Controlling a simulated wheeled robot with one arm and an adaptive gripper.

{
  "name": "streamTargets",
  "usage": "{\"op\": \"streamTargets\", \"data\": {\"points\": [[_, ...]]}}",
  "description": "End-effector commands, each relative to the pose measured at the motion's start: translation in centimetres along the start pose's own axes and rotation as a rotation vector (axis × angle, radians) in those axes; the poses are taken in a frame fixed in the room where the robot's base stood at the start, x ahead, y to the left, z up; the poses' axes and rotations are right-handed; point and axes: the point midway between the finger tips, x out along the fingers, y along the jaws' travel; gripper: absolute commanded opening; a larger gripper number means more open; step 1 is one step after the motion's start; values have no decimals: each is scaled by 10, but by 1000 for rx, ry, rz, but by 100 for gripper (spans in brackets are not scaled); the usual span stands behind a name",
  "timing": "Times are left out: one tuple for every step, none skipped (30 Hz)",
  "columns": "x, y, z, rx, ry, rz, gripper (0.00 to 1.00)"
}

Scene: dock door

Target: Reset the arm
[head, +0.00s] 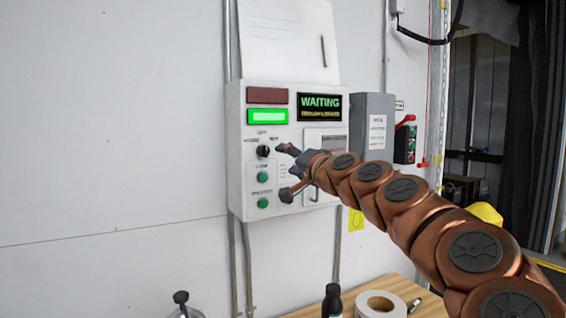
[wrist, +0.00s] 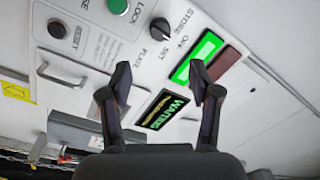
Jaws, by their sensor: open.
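My copper-coloured arm (head: 400,197) reaches from the lower right toward a white control box on the wall. My gripper (head: 287,171) is open and empty in front of the box, near its knob and buttons. In the wrist view the two dark fingers of my gripper (wrist: 163,82) stand apart with the box behind them. The control box (head: 237,172) has a black selector knob (head: 263,151), two green buttons, a lit green lamp (head: 267,117), a dark red lamp (head: 267,96) and a display (head: 319,106) reading WAITING. I cannot tell whether the fingers touch the box.
A grey box (head: 372,122) and a red-handled switch (head: 405,140) are on the wall to the right. Below, a wooden table (head: 402,286) bears a tape roll (head: 381,304) and a black bottle (head: 332,301). The wall at left is bare. A dark doorway is at far right.

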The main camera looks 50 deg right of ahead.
Motion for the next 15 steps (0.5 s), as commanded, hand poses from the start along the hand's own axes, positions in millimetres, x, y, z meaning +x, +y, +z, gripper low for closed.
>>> {"op": "streamTargets", "data": {"points": [[0,0,0,0,0,0,62],[0,0,0,0,0,0,62],[0,0,0,0,0,0,62],[0,0,0,0,0,0,62],[0,0,0,0,0,0,62],[0,0,0,0,0,0,62],[0,0,0,0,0,0,62],[0,0,0,0,0,0,62],[0,-1,1,-1,-3,-1,62],[1,-2,3,-3,-7,-1,62],[1,-3,7,-7,-16,-2,62],[3,-7,15,-14,-33,-4,62],[4,-10,23,-22,-50,-6,62],[5,-14,32,-32,-72,-8,62],[7,-20,49,-48,-109,-11,62]]}}
